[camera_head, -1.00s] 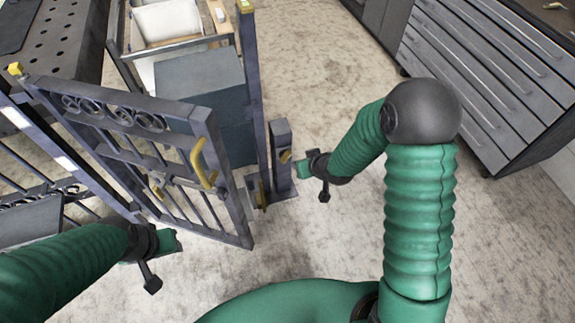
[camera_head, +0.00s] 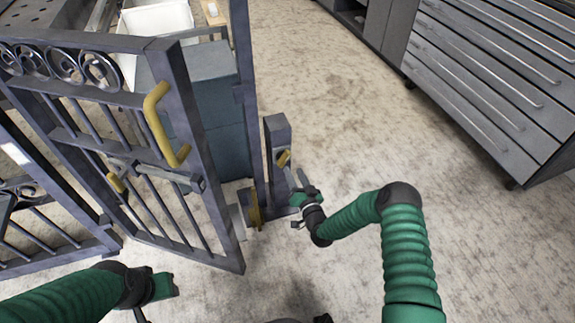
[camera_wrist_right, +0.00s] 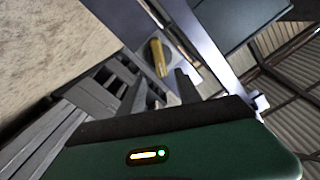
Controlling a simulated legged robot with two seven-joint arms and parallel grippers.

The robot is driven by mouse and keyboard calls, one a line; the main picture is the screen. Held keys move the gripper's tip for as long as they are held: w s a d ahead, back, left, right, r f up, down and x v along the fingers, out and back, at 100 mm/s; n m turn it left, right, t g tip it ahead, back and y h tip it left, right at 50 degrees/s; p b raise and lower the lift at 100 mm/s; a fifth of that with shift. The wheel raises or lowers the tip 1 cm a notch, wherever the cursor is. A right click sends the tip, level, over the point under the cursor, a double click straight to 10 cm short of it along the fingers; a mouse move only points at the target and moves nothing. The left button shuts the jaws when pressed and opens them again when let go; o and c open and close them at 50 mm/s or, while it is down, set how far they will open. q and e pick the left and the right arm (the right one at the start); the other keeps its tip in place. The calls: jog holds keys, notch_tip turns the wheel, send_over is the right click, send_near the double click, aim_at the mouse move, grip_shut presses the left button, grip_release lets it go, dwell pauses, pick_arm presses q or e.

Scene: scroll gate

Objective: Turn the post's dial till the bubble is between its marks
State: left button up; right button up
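The short grey post (camera_head: 278,135) stands just right of the gate's tall upright. A yellow lever-like part (camera_head: 284,158), which seems to be the dial, is on its face; it also shows in the right wrist view (camera_wrist_right: 158,57). I cannot make out a bubble or its marks. My right gripper (camera_head: 301,187) is just right of and below the yellow part, apart from it. In the wrist view its two dark fingers (camera_wrist_right: 160,88) are spread with the yellow part beyond them. My left gripper (camera_head: 166,286) is low at the left, away from the post; its opening is unclear.
The barred grey gate (camera_head: 195,150) with a yellow handle (camera_head: 160,125) stands left of the post. A blue-grey box (camera_head: 215,105) is behind it. A grey drawer cabinet (camera_head: 490,80) is at the upper right. The floor right of the post is clear.

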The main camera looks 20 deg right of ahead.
aim_at(287, 159)
jog(key=w+b, duration=0.3)
jog(key=w, duration=0.4)
jog(key=shift+w+a, duration=0.15)
jog(key=shift+w, duration=0.25)
grip_shut()
